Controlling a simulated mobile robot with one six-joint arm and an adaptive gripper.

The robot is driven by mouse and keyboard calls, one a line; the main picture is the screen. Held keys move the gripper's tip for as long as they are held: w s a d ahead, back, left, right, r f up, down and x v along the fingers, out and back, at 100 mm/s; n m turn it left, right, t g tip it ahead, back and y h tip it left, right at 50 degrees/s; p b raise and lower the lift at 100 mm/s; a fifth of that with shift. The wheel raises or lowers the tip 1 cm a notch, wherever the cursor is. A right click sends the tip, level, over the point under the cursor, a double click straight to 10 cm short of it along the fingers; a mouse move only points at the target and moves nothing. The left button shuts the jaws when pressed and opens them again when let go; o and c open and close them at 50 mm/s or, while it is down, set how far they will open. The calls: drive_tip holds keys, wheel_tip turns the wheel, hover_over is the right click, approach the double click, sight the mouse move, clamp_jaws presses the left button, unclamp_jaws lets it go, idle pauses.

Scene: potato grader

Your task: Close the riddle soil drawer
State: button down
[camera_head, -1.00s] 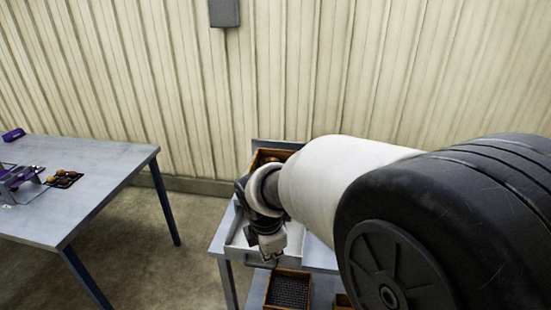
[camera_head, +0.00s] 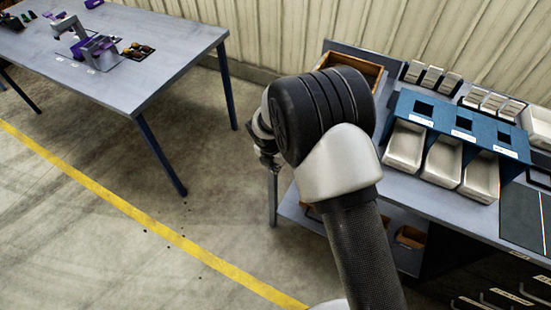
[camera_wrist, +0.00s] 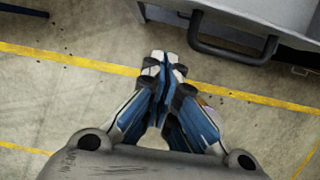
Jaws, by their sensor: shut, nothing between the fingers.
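In the wrist view, a grey drawer-like front (camera_wrist: 275,12) lies at the top right, with a dark bar handle (camera_wrist: 232,50) standing out from it. I take this to be the riddle soil drawer; I see no label on it. My gripper (camera_wrist: 163,62) is shut and empty over the floor, left of the handle and apart from it in the picture. In the head view, my arm covers the left end of the bench, so the drawer is hidden there and I cannot tell how far out it is. My wrist shows only partly at the arm's left edge.
The grey bench (camera_head: 440,208) carries a wooden box (camera_head: 375,72) and a blue stand (camera_head: 425,110) with white trays. Labelled dark drawers (camera_head: 505,298) sit at the lower right. Another table (camera_head: 150,75) stands at the left. Open floor (camera_head: 120,170) with a yellow line lies between.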

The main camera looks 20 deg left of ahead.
drive_tip(key=w, duration=0.1)
drive_tip(key=w+f, duration=0.1)
drive_tip(key=w, duration=0.2)
drive_tip(key=shift+w+d+f, duration=0.2)
drive_tip(key=shift+f, duration=0.05)
